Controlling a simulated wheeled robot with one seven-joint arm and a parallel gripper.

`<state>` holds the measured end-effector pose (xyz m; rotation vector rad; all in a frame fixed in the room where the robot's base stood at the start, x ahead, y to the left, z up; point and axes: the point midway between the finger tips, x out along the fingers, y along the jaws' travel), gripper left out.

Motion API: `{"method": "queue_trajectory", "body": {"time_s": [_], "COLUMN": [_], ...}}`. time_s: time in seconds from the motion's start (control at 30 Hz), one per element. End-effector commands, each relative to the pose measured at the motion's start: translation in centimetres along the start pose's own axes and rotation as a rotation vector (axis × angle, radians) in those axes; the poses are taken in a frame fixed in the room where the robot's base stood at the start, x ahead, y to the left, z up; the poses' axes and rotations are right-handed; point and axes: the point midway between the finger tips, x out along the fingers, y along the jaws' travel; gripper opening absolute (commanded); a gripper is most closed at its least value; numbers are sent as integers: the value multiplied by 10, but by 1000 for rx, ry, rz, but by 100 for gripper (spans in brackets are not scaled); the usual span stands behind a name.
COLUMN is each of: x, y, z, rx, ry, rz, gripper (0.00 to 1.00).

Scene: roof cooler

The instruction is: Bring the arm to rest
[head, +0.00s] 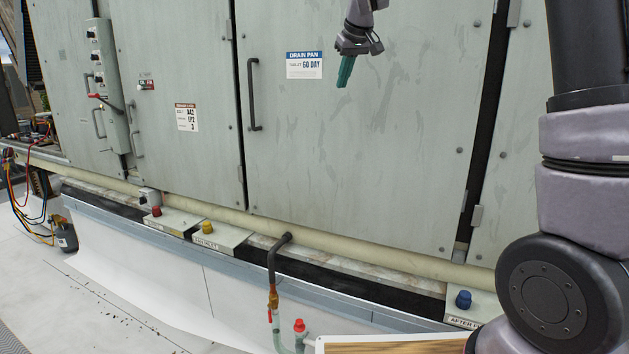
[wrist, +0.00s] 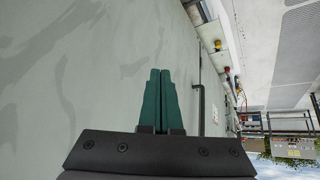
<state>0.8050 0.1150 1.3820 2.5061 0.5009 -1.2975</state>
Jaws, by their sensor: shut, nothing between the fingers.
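My gripper (head: 345,72) hangs at the top centre of the head view, in front of the large grey-green cabinet door (head: 400,150). Its green fingers are together and hold nothing. In the wrist view the two green fingers (wrist: 159,90) lie side by side, with the cabinet panel to their left. My arm's thick grey and black links fill the right side of the head view. The link between them and the gripper is out of frame at the top.
A dark door handle (head: 253,95) and a drain pan label (head: 304,65) are left of my gripper. A switch panel (head: 103,80) is further left. Pipework with a red cap (head: 299,326) stands below, beside a wooden-topped surface (head: 395,345). A ledge (head: 280,292) runs along the cabinet's base.

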Motion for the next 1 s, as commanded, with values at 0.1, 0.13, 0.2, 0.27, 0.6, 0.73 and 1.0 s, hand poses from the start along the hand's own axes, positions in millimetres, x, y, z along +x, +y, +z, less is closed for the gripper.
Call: {"method": "queue_trajectory", "body": {"time_s": [0.1, 0.13, 0.2, 0.27, 0.6, 0.73, 1.0], "x": [-52, -63, -87, -105, -164, -167, -166], "y": [24, 27, 34, 38, 26, 16, 9], "z": [50, 63, 94, 123, 283, 322, 345], "rx": [138, 171, 250, 318, 678, 767, 821], "ry": [4, 5, 6, 8, 32, 39, 41], "rz": [6, 6, 8, 8, 12, 11, 9], "gripper": [0, 0, 0, 0, 0, 0, 0]}}
